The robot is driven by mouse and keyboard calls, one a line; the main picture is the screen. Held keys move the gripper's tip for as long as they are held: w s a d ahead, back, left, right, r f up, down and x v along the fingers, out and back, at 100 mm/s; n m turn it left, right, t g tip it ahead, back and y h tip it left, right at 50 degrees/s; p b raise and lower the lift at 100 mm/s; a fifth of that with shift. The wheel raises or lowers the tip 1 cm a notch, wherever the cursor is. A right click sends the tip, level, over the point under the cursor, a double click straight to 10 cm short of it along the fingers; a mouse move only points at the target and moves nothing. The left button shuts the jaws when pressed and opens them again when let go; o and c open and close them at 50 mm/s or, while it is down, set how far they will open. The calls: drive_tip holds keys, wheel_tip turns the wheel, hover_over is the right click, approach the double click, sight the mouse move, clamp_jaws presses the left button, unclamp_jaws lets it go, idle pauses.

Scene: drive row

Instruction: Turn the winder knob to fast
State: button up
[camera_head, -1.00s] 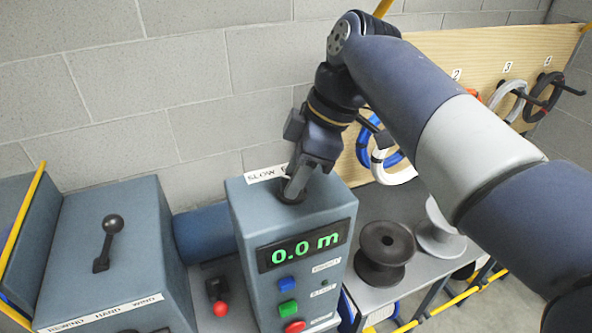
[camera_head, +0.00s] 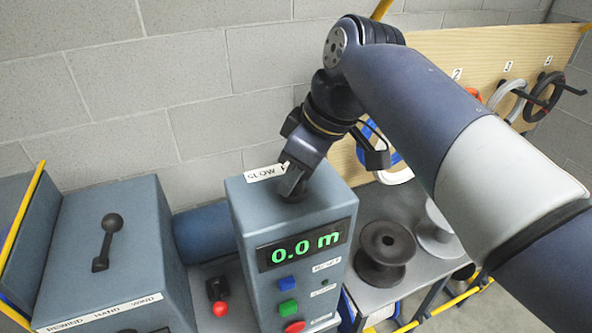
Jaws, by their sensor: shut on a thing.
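The winder control box (camera_head: 301,227) is a blue-grey cabinet with a green "0.0 m" display (camera_head: 299,246) on its front. A label reading "SLOW" (camera_head: 266,173) lies on its top at the left. The winder knob is on the top of the box, mostly hidden under my gripper; only a dark round base (camera_head: 296,198) shows. My gripper (camera_head: 293,188) points down at the knob and is shut on it. Any "fast" label is hidden behind my gripper and arm.
Blue, green and red buttons (camera_head: 288,307) sit on the box front. A lever box (camera_head: 115,250) and a red-tipped lever (camera_head: 219,298) stand left. A dark spool (camera_head: 384,252) and a grey spool (camera_head: 438,230) stand right. Cable coils (camera_head: 507,100) hang on a wooden board behind.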

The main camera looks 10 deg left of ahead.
drive_tip(key=m+t, duration=0.1)
drive_tip(key=m, duration=0.1)
drive_tip(key=m+h, duration=0.1)
drive_tip(key=m, duration=0.2)
drive_tip(key=shift+s+a+t+p, duration=0.1)
drive_tip(key=shift+s+t+p, duration=0.05)
drive_tip(key=shift+t+p, duration=0.2)
drive_tip(key=m+h, duration=0.1)
drive_tip(key=m, duration=0.2)
drive_tip(key=m+t+h+p, duration=0.1)
drive_tip(key=m, duration=0.1)
drive_tip(key=shift+a+m, duration=0.1)
drive_tip(key=shift+m, duration=0.3)
drive_tip(key=o, duration=1)
drive_tip(key=shift+c, duration=0.2)
drive_tip(key=shift+r, duration=0.1)
drive_tip(key=v, duration=1)
drive_tip(key=shift+s+r+b, duration=0.25)
drive_tip(key=shift+b, duration=0.15)
